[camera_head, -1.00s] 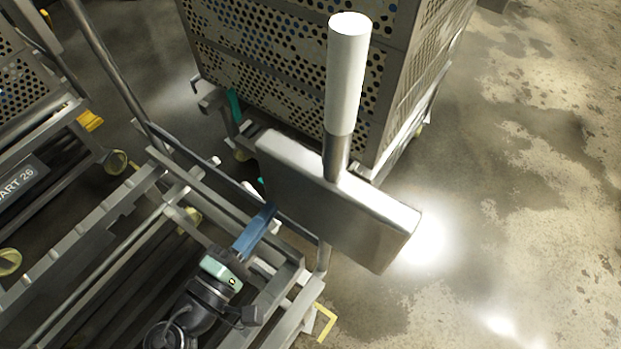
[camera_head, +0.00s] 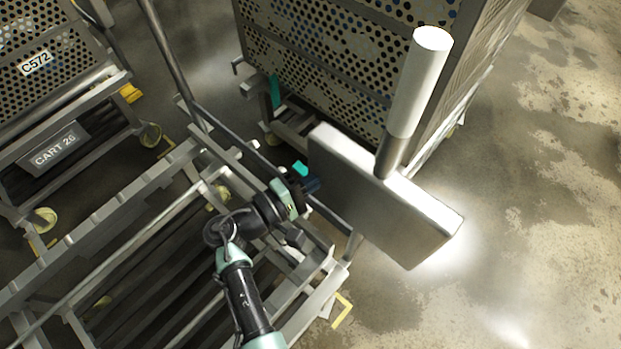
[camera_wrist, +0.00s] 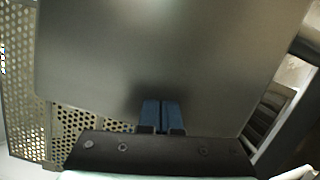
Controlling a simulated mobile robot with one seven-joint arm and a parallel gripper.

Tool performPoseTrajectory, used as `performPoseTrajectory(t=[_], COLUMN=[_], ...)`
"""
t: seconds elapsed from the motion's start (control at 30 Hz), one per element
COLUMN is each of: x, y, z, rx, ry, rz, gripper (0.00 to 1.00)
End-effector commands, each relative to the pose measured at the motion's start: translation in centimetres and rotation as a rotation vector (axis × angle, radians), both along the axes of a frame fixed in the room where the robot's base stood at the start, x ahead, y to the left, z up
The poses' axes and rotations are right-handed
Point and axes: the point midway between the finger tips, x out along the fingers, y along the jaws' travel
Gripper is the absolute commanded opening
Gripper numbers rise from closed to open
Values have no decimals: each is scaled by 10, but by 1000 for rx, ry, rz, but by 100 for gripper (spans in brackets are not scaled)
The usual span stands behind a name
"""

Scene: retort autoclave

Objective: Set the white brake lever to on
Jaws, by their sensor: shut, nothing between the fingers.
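A lever with a white cylindrical grip (camera_head: 420,80) and a short steel stem stands up from a grey metal box (camera_head: 385,195) in the head view. It is the only white lever that I can see, and I read no on or off marking. My gripper (camera_head: 314,185) is at the left side of the box, below and left of the lever. In the wrist view, the blue fingers of my gripper (camera_wrist: 160,115) are together and empty in front of a broad grey metal face (camera_wrist: 160,60). I cannot tell whether they touch it. The lever is not visible in the wrist view.
A perforated metal basket (camera_head: 330,50) stands behind the box. An empty cart frame with rails (camera_head: 130,220) lies under and left of my arm. Another cart, labelled CART 26 (camera_head: 55,150), is at the far left. Open concrete floor (camera_head: 540,200) lies to the right.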

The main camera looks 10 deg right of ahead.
Motion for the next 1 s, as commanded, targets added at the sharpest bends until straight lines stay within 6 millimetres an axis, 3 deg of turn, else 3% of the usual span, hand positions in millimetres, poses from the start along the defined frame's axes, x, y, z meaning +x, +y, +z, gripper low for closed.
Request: performPoseTrajectory(t=[0.2, 0.73, 1.0], x=[-24, -32, -47], y=[-17, -23, -35], z=[8, 9, 19], rx=[-1, 4, 136], ry=[2, -5, -175], rz=[0, 1, -1], gripper=[0, 0, 0])
